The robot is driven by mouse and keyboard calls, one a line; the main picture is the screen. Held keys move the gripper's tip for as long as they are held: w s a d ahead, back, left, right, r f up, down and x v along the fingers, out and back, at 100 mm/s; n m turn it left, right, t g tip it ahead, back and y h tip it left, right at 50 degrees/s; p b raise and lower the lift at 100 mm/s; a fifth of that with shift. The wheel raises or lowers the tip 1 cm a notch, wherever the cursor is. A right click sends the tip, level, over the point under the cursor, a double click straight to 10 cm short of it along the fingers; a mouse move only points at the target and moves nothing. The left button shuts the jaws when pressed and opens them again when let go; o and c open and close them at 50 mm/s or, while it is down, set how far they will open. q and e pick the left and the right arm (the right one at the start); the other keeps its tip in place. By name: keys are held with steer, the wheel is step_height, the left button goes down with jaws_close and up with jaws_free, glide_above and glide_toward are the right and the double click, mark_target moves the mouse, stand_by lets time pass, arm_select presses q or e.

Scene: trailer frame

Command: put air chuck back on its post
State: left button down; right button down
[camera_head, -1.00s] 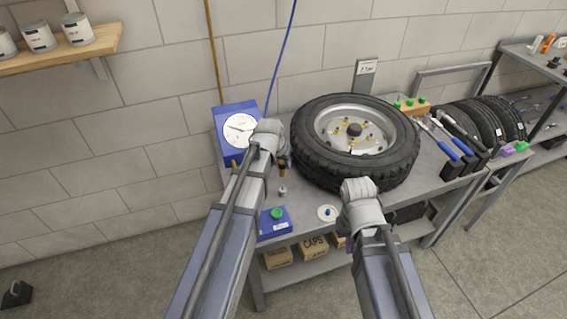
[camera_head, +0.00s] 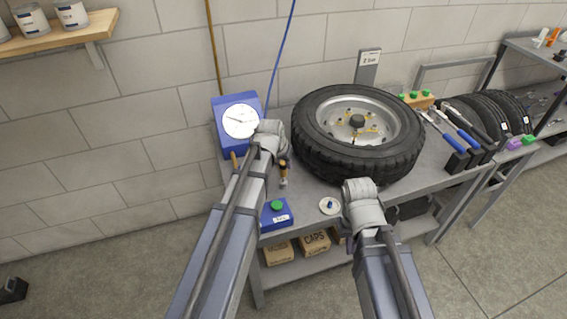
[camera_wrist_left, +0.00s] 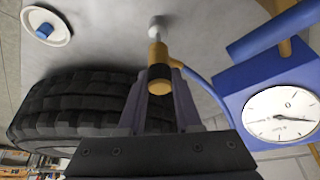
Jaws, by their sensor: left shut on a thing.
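The air chuck (camera_wrist_left: 159,57), brass-coloured with a black band, is held upright between the fingers of my left gripper (camera_wrist_left: 158,100), which is shut on it. A blue hose runs from it. In the head view the chuck (camera_head: 283,170) shows just right of my left wrist, which hides the fingers. The small grey post (camera_wrist_left: 157,24) stands on the bench in line with the chuck's tip; I cannot tell whether they touch. My right arm ends in front of the bench beside the white dish, its fingers not visible.
A tyre on its rim (camera_head: 357,150) lies right of the chuck, close by. A blue gauge box (camera_head: 238,118) stands behind left. A blue box with a green button (camera_head: 277,215) and a white dish (camera_head: 329,206) sit at the front edge. Tools (camera_head: 452,135) lie at right.

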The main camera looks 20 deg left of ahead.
mark_target(284, 169)
arm_select(q)
steer(key=shift+f, duration=0.15)
steer(key=shift+f+b, duration=1.5)
steer(key=shift+b, duration=0.1)
steer(key=shift+c, duration=0.2)
jaws_free()
steer(key=shift+r, duration=0.1)
step_height(284, 169, up, 8)
steer(key=p, duration=0.8)
